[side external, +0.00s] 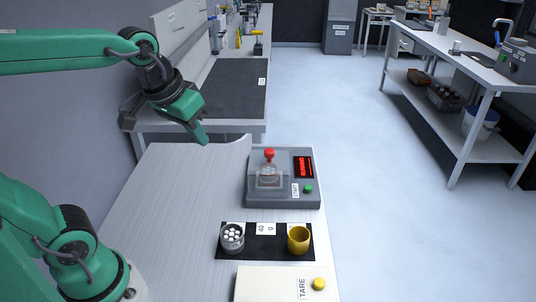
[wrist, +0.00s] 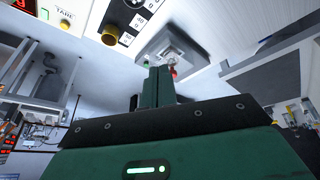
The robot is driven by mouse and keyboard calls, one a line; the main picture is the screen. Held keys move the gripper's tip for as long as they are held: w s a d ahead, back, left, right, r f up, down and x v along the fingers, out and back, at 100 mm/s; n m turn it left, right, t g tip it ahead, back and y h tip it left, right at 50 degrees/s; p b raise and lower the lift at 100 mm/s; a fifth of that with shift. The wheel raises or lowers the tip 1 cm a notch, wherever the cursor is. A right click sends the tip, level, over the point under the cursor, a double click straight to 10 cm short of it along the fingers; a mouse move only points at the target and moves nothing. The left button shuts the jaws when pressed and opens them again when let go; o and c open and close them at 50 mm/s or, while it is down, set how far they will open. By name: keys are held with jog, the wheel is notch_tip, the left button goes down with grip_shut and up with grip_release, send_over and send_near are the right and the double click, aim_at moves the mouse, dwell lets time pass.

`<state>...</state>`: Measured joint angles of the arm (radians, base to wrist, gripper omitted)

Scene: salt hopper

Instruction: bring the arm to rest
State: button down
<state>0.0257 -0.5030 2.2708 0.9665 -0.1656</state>
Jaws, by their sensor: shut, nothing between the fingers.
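My gripper (side external: 203,138) is at the upper left in the side view, in the air beyond the left part of the light worktable (side external: 180,200). Its green fingers are together, with nothing between them. In the wrist view my gripper (wrist: 160,70) shows as two green fingers side by side. The grey hopper unit (side external: 256,196) with a red knob (side external: 269,153) and a red display stands to the right of my gripper, apart from it. The unit also shows in the wrist view (wrist: 190,38), past the fingertips.
A black mat (side external: 267,250) holds a grey cup of white pieces (side external: 232,238) and a yellow cup (side external: 299,240). A cream scale (side external: 265,286) with a yellow button is at the front. A bench with a dark mat (side external: 232,88) stands behind; the table's left part is clear.

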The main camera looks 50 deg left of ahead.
jog(key=s+f+m+t, duration=0.1)
jog(key=s+f, duration=0.2)
jog(key=s, duration=0.2)
jog(key=shift+s+a+m, duration=0.3)
jog(key=shift+a, duration=0.05)
dwell(1.7)
